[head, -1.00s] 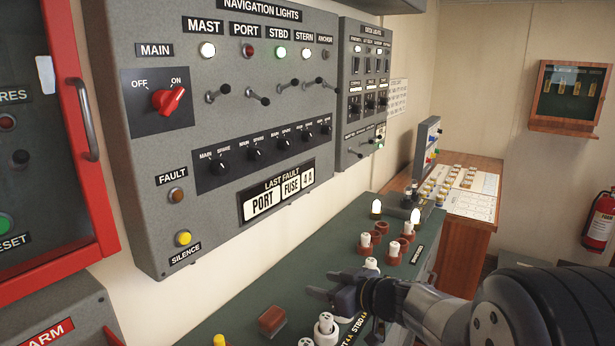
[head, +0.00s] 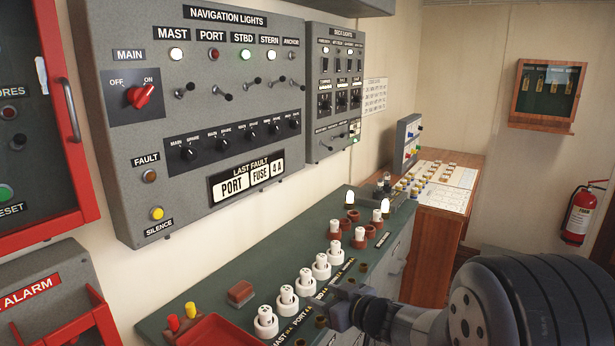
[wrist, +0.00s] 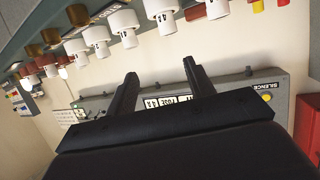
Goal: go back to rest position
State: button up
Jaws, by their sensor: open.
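My gripper (head: 338,312) is low in the head view, at the front edge of the green bench top, at the end of my dark arm that enters from the lower right. In the wrist view its two black fingers (wrist: 157,92) are spread apart with nothing between them. Beside it on the bench stands a row of white fuse holders (head: 287,299); they also show upside down along the top of the wrist view (wrist: 97,37). I cannot tell how close the fingertips are to the nearest holder.
The navigation lights panel (head: 215,120) is on the wall above the green bench (head: 225,268). A red tray (head: 215,331) and a brown block (head: 240,293) are on the bench's left part. A wooden desk (head: 432,220) stands farther back. A fire extinguisher (head: 580,215) hangs at right.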

notch_tip(320, 180, down, 6)
jog(key=d+m+t+h, duration=0.1)
jog(key=d+m+h, duration=0.2)
jog(key=shift+t, duration=0.4)
jog(key=shift+f, duration=0.1)
jog(key=shift+s+f, duration=0.1)
